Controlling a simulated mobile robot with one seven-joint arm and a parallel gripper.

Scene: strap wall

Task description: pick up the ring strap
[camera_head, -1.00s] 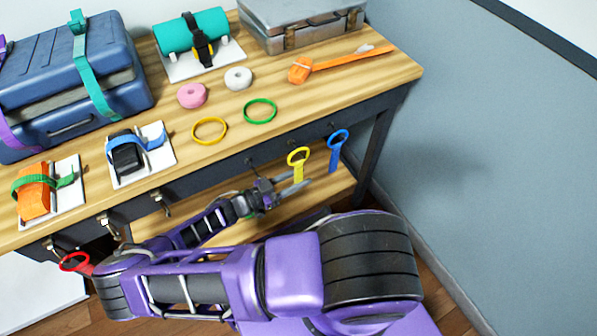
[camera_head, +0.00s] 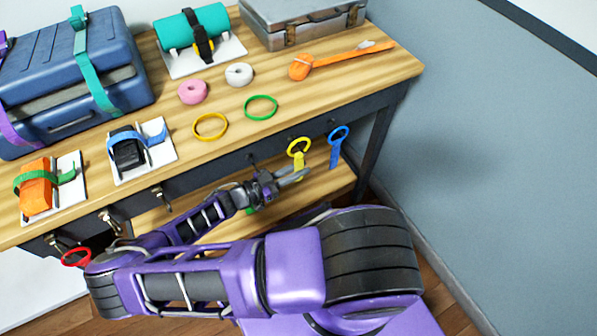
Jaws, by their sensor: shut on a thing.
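The yellow ring strap (camera_head: 299,147) hangs at the front of the table, with its ring up and its short tail down. My gripper (camera_head: 296,173) is at the lower end of that tail, with its fingers shut on it. The fingers partly hide the tail's end. A blue ring strap (camera_head: 337,138) hangs just to the right, apart from my gripper. A red ring strap (camera_head: 76,257) hangs at the far left, partly behind my arm. A bit of green (camera_head: 250,210) shows below my gripper, mostly hidden.
The wooden tabletop (camera_head: 330,95) holds a yellow ring (camera_head: 210,126), a green ring (camera_head: 261,107), tape rolls and an orange strap (camera_head: 340,59). A blue suitcase (camera_head: 70,75) stands at the left. A lower shelf (camera_head: 320,190) lies below my gripper. The grey wall (camera_head: 490,170) is at the right.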

